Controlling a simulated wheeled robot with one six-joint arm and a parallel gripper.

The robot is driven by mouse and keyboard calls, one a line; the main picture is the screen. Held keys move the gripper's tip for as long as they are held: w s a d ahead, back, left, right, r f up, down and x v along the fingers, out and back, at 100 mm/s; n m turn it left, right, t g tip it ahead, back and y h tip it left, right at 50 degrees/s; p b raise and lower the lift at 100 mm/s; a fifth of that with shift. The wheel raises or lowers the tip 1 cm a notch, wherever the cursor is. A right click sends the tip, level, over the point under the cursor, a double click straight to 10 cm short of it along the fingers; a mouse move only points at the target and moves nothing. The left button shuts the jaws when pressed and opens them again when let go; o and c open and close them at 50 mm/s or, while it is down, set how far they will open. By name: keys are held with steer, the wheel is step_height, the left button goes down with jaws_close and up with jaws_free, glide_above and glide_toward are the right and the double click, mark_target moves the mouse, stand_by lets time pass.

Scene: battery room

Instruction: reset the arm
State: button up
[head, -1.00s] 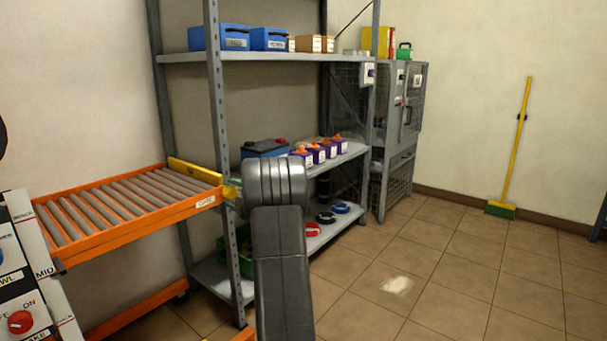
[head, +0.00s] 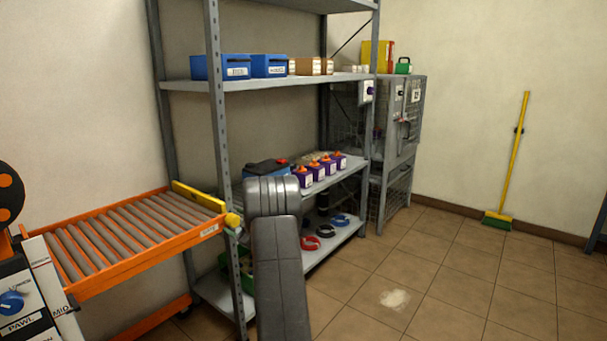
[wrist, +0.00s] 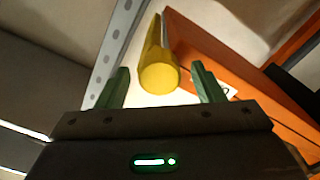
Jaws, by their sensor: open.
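My gripper shows in the wrist view (wrist: 158,88). Its two green fingers are spread apart and nothing is held between them. Beyond the fingers, the rounded end of a yellow bar (wrist: 158,75) lies in line with the gap; I cannot tell how far off it is. In the head view the same yellow bar (head: 200,199) lies across the end of the orange roller conveyor (head: 160,245). My grey arm stands in front of the shelf in the head view and hides part of it; the gripper itself does not show there.
A control panel (head: 30,300) is at lower left. Open tiled floor (head: 450,270) lies to the right, with a pale patch (head: 395,298).

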steer(key=m+p, duration=0.3)
steer(key=p, duration=0.2)
steer(key=shift+r+m, duration=0.2)
steer(key=shift+m, duration=0.2)
steer(key=shift+f+m+p, duration=0.1)
steer(key=shift+m+p, duration=0.4)
steer(key=shift+p, duration=0.2)
steer(key=shift+f, duration=0.1)
